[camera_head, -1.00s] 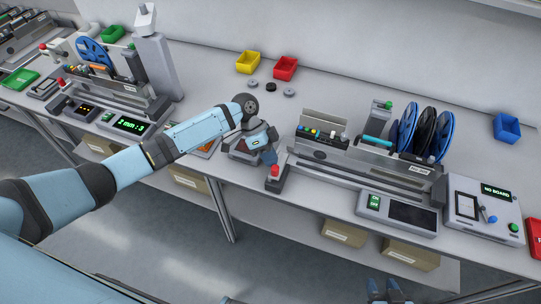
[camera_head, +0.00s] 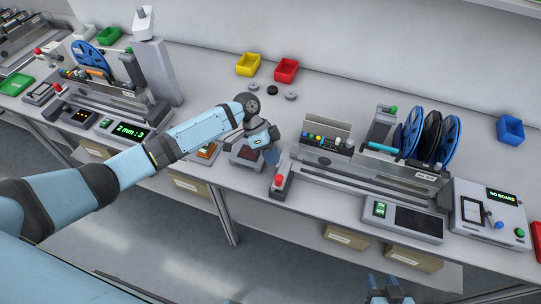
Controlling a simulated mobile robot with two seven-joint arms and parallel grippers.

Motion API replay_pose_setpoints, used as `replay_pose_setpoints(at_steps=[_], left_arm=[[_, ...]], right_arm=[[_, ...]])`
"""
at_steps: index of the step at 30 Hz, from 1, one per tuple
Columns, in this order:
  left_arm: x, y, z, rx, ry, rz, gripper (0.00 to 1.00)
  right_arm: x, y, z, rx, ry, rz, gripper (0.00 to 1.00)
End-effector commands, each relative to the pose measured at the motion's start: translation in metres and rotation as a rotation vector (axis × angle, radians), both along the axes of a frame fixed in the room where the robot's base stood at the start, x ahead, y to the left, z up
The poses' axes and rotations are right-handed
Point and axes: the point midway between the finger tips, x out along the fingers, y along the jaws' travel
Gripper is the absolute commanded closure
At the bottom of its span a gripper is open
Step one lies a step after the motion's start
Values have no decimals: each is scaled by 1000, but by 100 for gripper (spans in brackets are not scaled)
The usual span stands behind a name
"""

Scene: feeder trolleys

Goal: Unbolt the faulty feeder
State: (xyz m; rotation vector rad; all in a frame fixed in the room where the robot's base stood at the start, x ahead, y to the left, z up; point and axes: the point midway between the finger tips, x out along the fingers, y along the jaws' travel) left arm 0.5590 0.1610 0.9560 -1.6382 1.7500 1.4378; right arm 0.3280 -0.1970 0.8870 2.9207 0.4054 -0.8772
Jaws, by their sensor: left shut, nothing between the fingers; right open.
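The right-hand feeder unit (camera_head: 415,168) stands on the bench with blue and black reels (camera_head: 432,135) upright in it and a teal part at its middle. The left-hand feeder unit (camera_head: 125,98) holds a blue reel (camera_head: 90,56) and has a green-lit display. I cannot tell which feeder is faulty, and no bolts can be made out. My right gripper (camera_head: 388,292) is open and empty at the bottom edge, low in front of the bench.
A small box with a dark display (camera_head: 245,157) sits beneath my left wrist. Yellow (camera_head: 248,64) and red (camera_head: 286,70) bins stand behind, with small round parts in front. A blue bin (camera_head: 510,129) and a "NO BOARD" panel (camera_head: 490,215) are at right. Cartons lie below.

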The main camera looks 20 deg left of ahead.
Motion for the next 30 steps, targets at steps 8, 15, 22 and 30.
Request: replay_pose_setpoints(at_steps=[8,15,22,30], left_arm=[[18,33,48,0,-4,3,100],[27,51,75,0,-2,1,100],[28,54,81,-1,-1,1,100],[28,53,81,-1,-1,1,100]], right_arm=[[2,2,-13,4,-1,0,57],[-2,1,-22,0,12,7,57],[0,5,-19,6,5,10,57],[1,4,-17,6,-1,8,57]])
